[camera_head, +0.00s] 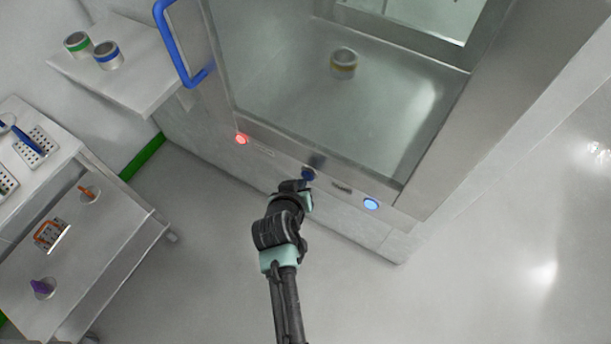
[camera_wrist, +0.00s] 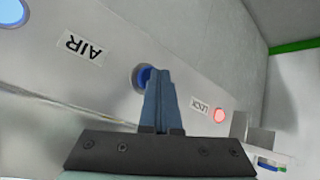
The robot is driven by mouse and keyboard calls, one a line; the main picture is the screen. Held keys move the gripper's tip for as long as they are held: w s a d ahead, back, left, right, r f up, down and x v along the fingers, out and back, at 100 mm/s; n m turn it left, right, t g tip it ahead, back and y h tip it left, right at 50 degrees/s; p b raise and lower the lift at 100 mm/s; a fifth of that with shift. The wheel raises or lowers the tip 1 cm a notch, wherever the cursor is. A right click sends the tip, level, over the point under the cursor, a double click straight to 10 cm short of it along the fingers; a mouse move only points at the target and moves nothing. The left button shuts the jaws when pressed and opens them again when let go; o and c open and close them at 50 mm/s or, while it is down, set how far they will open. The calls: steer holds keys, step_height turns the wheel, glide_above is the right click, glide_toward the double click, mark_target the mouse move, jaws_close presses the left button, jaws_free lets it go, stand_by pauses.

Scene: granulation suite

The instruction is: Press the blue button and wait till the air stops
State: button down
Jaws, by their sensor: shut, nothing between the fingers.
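The blue button (camera_wrist: 141,77) is a round dark blue button in a ring on the steel front panel (camera_wrist: 60,80), between the "AIR" and "LOCK" labels. In the head view the button (camera_head: 308,173) shows just beyond my gripper (camera_head: 305,184). My gripper (camera_wrist: 158,73) is shut and empty, its fingertips over the button's right part in the wrist view. Whether they touch it I cannot tell. A round blue lamp (camera_head: 371,204) is lit right of the button, by the "AIR" label (camera_wrist: 83,46). A red lamp (camera_head: 241,139) is lit at left.
A blue door handle (camera_head: 178,45) juts out at upper left. A side shelf (camera_head: 143,75) holds two banded cans. A trolley (camera_head: 105,255) stands at left. The floor at right is clear.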

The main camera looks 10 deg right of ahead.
steer(key=shift+s+a, duration=0.4)
steer(key=shift+s, duration=0.2)
steer(key=s+a, duration=0.1)
steer(key=s, duration=0.1)
steer(key=s+a+p, duration=0.1)
steer(key=s+a, duration=0.1)
stand_by(0.3)
stand_by(0.7)
